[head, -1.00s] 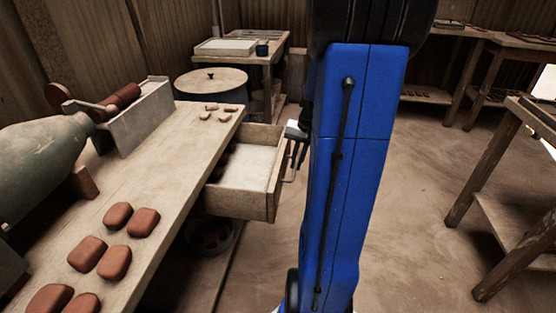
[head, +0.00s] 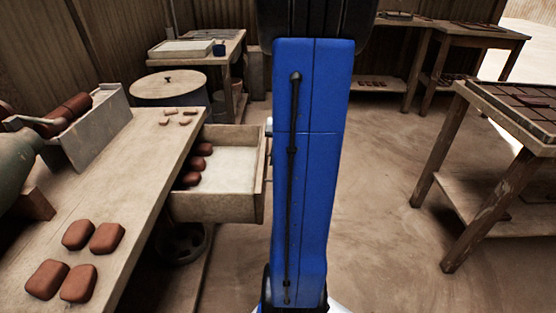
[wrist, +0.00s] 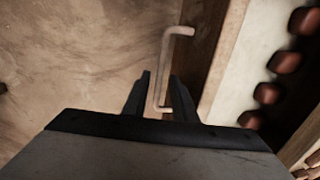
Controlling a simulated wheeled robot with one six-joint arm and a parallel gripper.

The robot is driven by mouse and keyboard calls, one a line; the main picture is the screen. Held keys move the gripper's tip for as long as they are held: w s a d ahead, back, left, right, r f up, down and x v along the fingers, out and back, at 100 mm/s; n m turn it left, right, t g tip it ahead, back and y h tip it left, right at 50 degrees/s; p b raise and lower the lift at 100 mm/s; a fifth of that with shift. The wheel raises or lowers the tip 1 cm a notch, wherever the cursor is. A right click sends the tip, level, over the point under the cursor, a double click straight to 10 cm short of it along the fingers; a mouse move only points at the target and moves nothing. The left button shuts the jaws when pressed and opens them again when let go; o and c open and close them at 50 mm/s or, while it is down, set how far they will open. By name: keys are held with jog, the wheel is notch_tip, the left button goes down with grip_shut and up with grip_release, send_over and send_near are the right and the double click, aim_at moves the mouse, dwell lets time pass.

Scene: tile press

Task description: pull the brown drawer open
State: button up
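The brown drawer (head: 217,209) stands well out from the side of the workbench (head: 130,183). Its pale inside shows, with several reddish-brown tiles along the bench side. In the wrist view, the drawer front (wrist: 213,50) lies right of my gripper (wrist: 161,73). The drawer's bent bar handle (wrist: 166,62) passes between my two dark fingers. Floor shows between the left finger and the bar; the bar is close to the right finger, which is on the drawer side. Whether they touch is unclear. In the head view my blue arm hides the gripper.
Several tiles (head: 78,284) lie on the bench. A round lidded tub (head: 168,84) and a small table (head: 205,45) stand behind it. A wooden table (head: 510,115) stands at the right. The floor (head: 375,190) between is clear.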

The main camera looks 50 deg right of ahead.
dwell(0.3)
notch_tip(320, 180, up, 17)
jog(key=s+d, duration=0.2)
jog(key=shift+s, duration=0.3)
jog(key=shift+a, duration=0.15)
dwell(0.5)
jog(key=s+a+f+n+t+h, duration=0.15)
jog(key=a+n, duration=0.55)
jog(key=a, duration=2.1)
jog(key=s+a+f+n+t, duration=0.1)
jog(key=s+a+f+n, duration=0.2)
jog(key=s+a, duration=0.2)
jog(key=shift+a+f+n, duration=0.25)
jog(key=shift+a+n, duration=0.05)
jog(key=shift+a, duration=0.6)
